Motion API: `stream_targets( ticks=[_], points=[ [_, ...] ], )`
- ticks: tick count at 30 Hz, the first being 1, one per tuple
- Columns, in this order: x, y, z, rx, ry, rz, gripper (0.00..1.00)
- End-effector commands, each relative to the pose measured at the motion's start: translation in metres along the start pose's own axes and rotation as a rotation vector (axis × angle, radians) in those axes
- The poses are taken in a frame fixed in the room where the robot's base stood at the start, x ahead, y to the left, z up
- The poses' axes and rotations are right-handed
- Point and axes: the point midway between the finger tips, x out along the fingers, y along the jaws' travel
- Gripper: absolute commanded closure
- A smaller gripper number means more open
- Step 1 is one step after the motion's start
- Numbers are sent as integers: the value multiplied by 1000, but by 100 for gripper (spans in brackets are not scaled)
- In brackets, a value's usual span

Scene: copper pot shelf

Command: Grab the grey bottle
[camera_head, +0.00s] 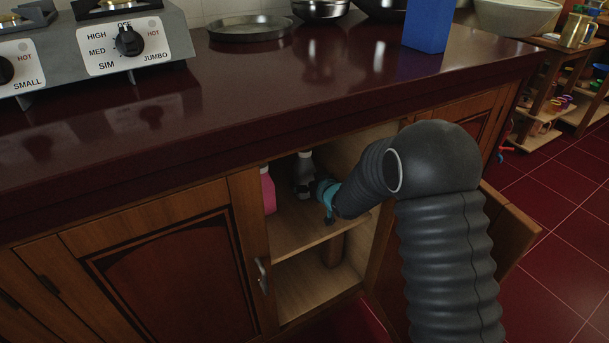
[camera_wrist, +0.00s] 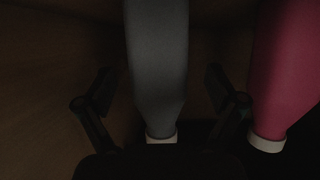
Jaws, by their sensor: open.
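The grey bottle (camera_head: 304,166) stands upright on the upper shelf inside the open cabinet. My gripper (camera_head: 306,191) reaches into the cabinet and covers its lower part in the head view. In the wrist view the grey bottle (camera_wrist: 157,60) appears with its white cap towards the bottom of the picture. It lies between the two spread fingers of my gripper (camera_wrist: 158,84), with a visible gap on each side. The gripper is open and holds nothing.
A pink bottle (camera_head: 268,190) stands just left of the grey one; it is at the right in the wrist view (camera_wrist: 284,70).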

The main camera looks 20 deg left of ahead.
Motion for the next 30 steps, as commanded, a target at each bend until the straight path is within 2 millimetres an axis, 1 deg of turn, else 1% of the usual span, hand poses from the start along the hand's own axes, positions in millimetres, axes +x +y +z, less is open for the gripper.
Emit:
stream_targets(
  ticks=[1, 3, 6, 9, 15, 16, 17, 18, 20, 21, 24, 30],
  points=[
    [8, 2, 0, 0, -1, 0, 6],
    [17, 2, -1, -1, 0, -1, 6],
    [27, 1, -1, -1, 0, -1, 6],
    [30, 1, -1, -1, 0, -1, 6],
    [31, 2, -1, -1, 0, 0, 6],
    [31, 2, -1, -1, 0, 0, 11],
    [30, 2, -1, -1, 0, 0, 19],
    [30, 2, -1, -1, 0, 0, 29],
    [30, 2, -1, -1, 0, 0, 44],
    [30, 2, -1, -1, 0, 0, 54],
    [30, 2, -1, -1, 0, 0, 76],
    [30, 2, -1, -1, 0, 0, 76]
  ],
)
